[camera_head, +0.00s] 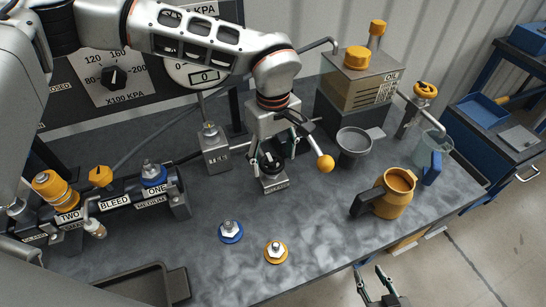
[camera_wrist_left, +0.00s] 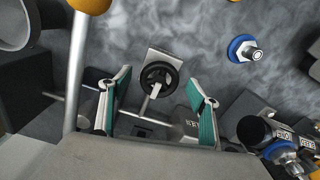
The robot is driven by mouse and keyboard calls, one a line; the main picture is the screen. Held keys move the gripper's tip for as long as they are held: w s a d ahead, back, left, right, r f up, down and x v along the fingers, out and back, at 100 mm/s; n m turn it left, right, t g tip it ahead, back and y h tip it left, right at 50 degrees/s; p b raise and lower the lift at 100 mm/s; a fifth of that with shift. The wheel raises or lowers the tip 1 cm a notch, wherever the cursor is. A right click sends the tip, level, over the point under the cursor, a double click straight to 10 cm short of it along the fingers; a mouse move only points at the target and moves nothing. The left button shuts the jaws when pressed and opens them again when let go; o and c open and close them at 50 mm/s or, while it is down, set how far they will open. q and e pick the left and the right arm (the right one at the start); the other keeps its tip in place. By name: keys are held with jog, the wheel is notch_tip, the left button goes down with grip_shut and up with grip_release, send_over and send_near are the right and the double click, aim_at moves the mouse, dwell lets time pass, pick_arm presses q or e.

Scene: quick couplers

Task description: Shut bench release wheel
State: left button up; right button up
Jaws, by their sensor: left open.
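A small black handwheel (camera_head: 272,163) sits on a grey block at the middle of the bench, with a label too small to read. It also shows in the left wrist view (camera_wrist_left: 159,76), seen from above with dark spokes and a pale stem. My left gripper (camera_head: 273,151) is above the wheel and partly covers it in the head view. Its two teal-padded fingers stand apart on either side of the wheel in the wrist view, with nothing held. Whether they touch it, I cannot tell. My right gripper (camera_head: 370,273) is open and empty at the bottom edge.
An orange-knobbed lever (camera_head: 325,163) stands right of the wheel. A funnel (camera_head: 354,143), a yellow jug (camera_head: 395,190) and an oil box (camera_head: 362,82) are to the right. A labelled manifold (camera_head: 115,198) lies left. Blue (camera_head: 231,231) and yellow (camera_head: 276,252) couplers stand in front.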

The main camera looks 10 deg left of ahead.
aim_at(273, 163)
pick_arm(q)
notch_tip(273, 163, up, 12)
jog(key=shift+f, duration=0.15)
dwell(0.7)
